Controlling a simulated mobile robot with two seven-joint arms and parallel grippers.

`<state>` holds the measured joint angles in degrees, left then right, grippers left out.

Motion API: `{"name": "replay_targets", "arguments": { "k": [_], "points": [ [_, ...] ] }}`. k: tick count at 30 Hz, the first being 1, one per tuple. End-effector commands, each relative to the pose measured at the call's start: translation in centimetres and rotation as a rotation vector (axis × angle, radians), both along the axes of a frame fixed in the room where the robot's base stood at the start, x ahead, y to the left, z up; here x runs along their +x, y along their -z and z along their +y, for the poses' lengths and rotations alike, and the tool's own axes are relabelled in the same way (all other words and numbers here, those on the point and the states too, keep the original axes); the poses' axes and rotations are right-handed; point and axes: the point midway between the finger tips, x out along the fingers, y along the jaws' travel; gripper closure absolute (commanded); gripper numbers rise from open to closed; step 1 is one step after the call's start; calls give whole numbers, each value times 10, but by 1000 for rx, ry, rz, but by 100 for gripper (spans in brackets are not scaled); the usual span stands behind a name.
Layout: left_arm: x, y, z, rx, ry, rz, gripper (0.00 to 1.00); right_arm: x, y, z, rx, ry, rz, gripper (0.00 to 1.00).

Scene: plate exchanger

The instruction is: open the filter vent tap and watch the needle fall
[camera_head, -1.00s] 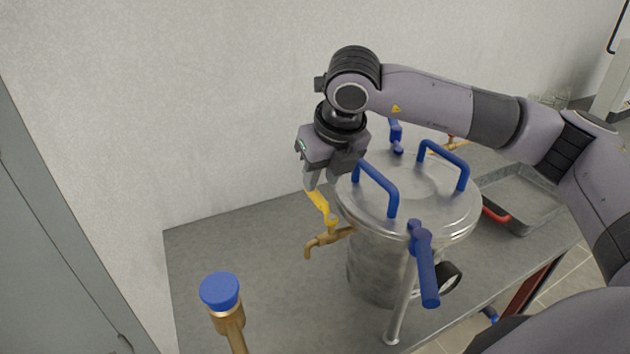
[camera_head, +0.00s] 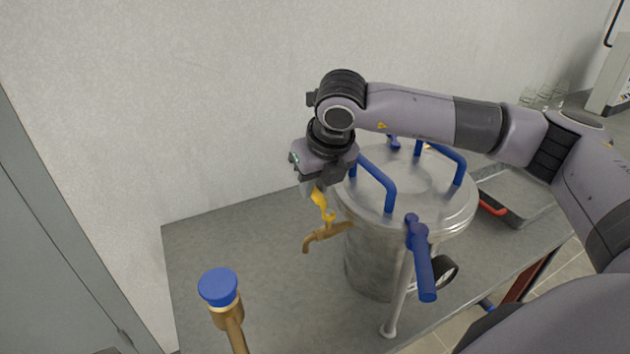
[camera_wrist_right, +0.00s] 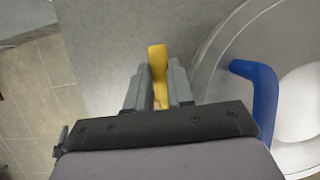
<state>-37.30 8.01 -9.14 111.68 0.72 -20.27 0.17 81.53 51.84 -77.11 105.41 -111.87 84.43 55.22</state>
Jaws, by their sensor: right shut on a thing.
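The filter vessel (camera_head: 372,262) is a round steel pot with a flat lid (camera_head: 408,182) on the grey table. The vent tap (camera_head: 325,235) is a small brass tap on the vessel's left side with a yellow lever (camera_head: 322,206). My right gripper (camera_head: 311,190) is above the tap, shut on the yellow lever. In the right wrist view the lever (camera_wrist_right: 158,62) stands between the two fingers (camera_wrist_right: 158,92). A round gauge (camera_head: 445,271) on the vessel's front right is seen edge-on, so its needle is hidden. My left gripper is not in view.
Blue handles (camera_head: 375,182) stand up from the lid, and a blue clamp lever (camera_head: 421,258) hangs at its front. A blue-capped brass post (camera_head: 219,288) stands at the front left. A grey tray (camera_head: 525,205) lies right of the vessel. The table's left part (camera_head: 240,240) is clear.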

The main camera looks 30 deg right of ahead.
Motion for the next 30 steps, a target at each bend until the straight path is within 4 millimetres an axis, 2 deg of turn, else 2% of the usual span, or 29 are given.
{"name": "replay_targets", "arguments": {
  "k": [11, 21, 30],
  "points": [
    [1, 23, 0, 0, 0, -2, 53, 0, 4, 10, 1, -184, 0, 100],
    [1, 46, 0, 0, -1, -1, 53, -5, 2, 25, 3, -498, -1, 100],
    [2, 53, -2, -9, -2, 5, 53, -13, 1, 38, 2, -784, -1, 100]
  ]
}}
